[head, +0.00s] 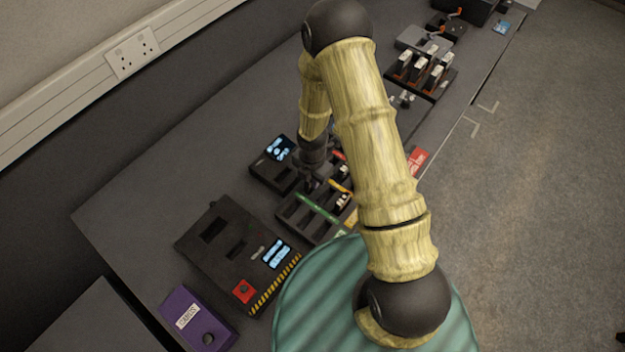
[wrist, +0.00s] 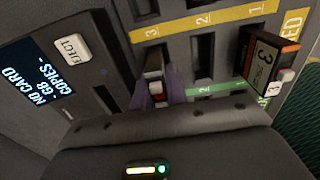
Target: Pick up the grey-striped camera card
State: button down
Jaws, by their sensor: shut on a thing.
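My gripper (wrist: 158,92) is shut on a small card (wrist: 154,66) with a grey-white face and a red patch, seen nearly edge-on in the wrist view. The card is in line with the slot under the yellow label 3 of the dark card tray (wrist: 225,50); I cannot tell how deep it sits. Its stripe is not clear. In the head view my gripper (head: 314,172) points down over the tray (head: 290,213), and the held card is hidden there.
An orange-edged card (wrist: 266,62) marked 3 stands in the tray to the right. A card copier (wrist: 45,75) with a lit screen reading NO CARD and an EJECT button is at left. A black case (head: 225,245), a purple box (head: 195,318) and a card rack (head: 425,75) also occupy the bench.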

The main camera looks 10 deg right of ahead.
notch_tip(320, 180, up, 10)
jog(key=shift+f, duration=0.1)
dwell(0.8)
